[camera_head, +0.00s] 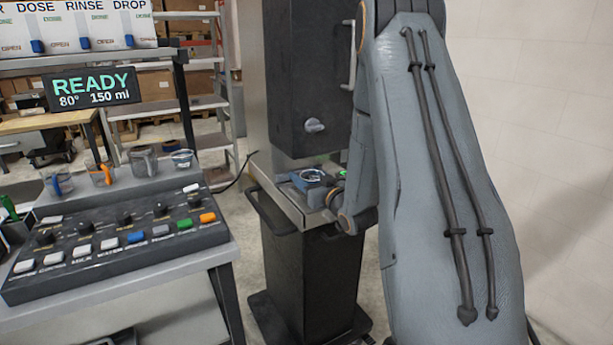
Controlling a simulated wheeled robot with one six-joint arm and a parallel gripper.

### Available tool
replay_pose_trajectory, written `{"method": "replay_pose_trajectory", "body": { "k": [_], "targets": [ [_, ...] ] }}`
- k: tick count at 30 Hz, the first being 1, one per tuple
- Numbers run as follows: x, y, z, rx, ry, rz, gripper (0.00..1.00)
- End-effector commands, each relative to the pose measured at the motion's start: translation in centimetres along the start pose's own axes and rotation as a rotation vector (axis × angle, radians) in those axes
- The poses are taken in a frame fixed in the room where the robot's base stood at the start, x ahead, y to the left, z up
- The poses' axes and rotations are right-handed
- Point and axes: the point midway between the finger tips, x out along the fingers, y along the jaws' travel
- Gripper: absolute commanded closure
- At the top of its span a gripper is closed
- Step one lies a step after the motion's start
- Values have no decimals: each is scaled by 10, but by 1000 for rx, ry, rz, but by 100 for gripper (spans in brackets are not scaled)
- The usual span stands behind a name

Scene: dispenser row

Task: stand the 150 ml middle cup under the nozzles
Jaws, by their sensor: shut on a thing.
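My gripper (309,178) is at the end of my arm, low in front of the dark dispenser unit, over the metal ledge (291,205). It is shut on a small cup (313,174), of which only a pale round rim shows; the gripper hides most of it. I cannot tell its size or whether its base touches the ledge. A silver knob or spout (315,125) sticks out of the dispenser unit (308,75) above. Nozzles under the unit are not clearly visible.
A display (93,88) reads READY, 80°, 150 ml. Several cups, among them an orange-handled one (101,175) and a grey one (144,161), stand behind the button panel (115,245). A black pedestal (310,270) carries the ledge. Shelving (205,103) stands behind.

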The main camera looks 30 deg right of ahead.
Motion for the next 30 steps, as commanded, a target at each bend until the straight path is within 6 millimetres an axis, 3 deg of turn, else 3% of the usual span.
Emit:
{"method": "replay_pose_trajectory", "body": {
  "k": [7, 8, 11, 12, 22, 30],
  "targets": [
    [0, 0, 5, 0, 0, 0, 68],
    [0, 0, 5, 0, 0, 0, 43],
    [0, 0, 4, 0, 0, 0, 26],
    [0, 0, 4, 0, 0, 0, 25],
    [-4, 0, 5, 0, -1, 1, 25],
    [-44, 1, 6, 1, -1, 2, 25]
  ]
}}
